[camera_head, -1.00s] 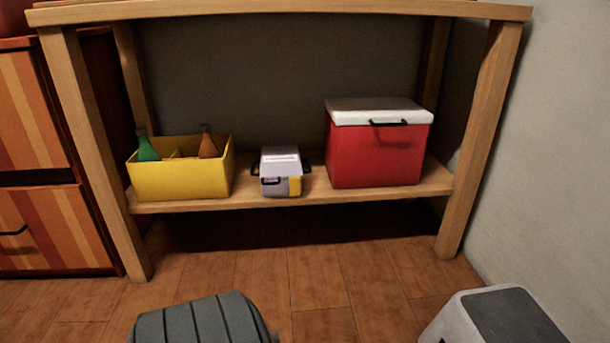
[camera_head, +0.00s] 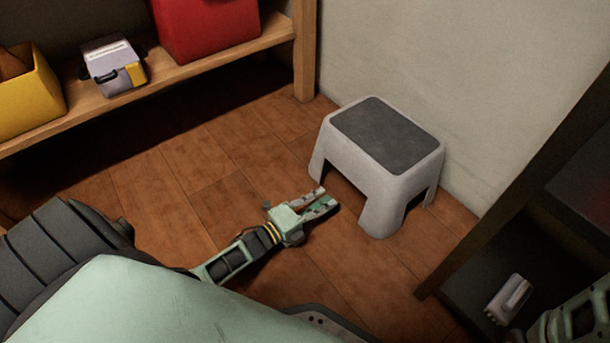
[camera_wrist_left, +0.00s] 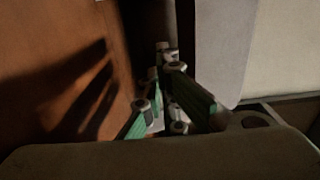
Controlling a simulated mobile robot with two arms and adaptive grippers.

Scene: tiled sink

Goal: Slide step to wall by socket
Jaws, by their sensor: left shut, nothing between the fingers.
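The step (camera_head: 383,160) is a pale grey stool with a dark grey top. It stands upright on the floor, right of centre in the head view, with its far side close to the pale wall. My left gripper (camera_head: 328,198) is shut and empty, low by the step's near left leg; whether it touches is unclear. In the left wrist view the fingers (camera_wrist_left: 165,62) are beside a pale upright surface (camera_wrist_left: 222,50), probably the step. Part of my right arm (camera_head: 575,320) shows at the lower right edge; its fingers cannot be made out. No socket is clearly identifiable.
A wooden shelf (camera_head: 210,68) at upper left holds a yellow box (camera_head: 30,100), a small grey case (camera_head: 113,65) and a red cooler (camera_head: 207,28). A dark cabinet (camera_head: 560,240) is at right, with a small white object (camera_head: 510,297) there. Floor left of the step is clear.

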